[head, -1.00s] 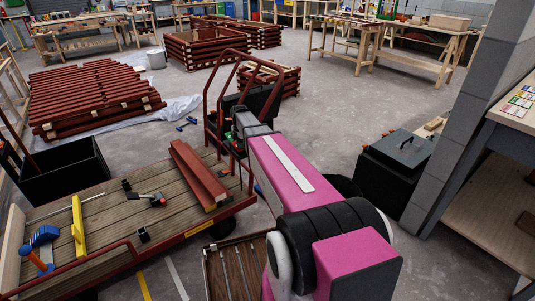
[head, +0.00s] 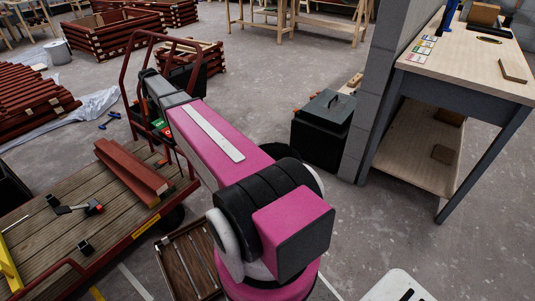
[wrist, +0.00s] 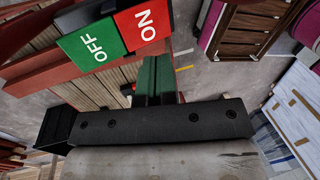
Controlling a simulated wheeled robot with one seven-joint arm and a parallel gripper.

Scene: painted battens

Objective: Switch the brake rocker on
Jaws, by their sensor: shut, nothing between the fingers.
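The brake rocker (wrist: 115,37) fills the top of the wrist view. It has a green half marked OFF and a red half marked ON, side by side. I cannot tell which half is pressed in. In the head view the rocker (head: 162,128) shows small, by the cart's dark red handle frame, partly hidden by my arm. My gripper (wrist: 157,72) is shut and empty, its dark fingers just below the rocker in the wrist view. Whether the fingertips touch it I cannot tell.
The flat cart (head: 75,217) has a plank deck carrying a dark red beam (head: 132,170) and small tools. A black box (head: 322,125) stands by a grey block pillar (head: 385,75). A workbench (head: 470,67) is at the right. Open floor lies between.

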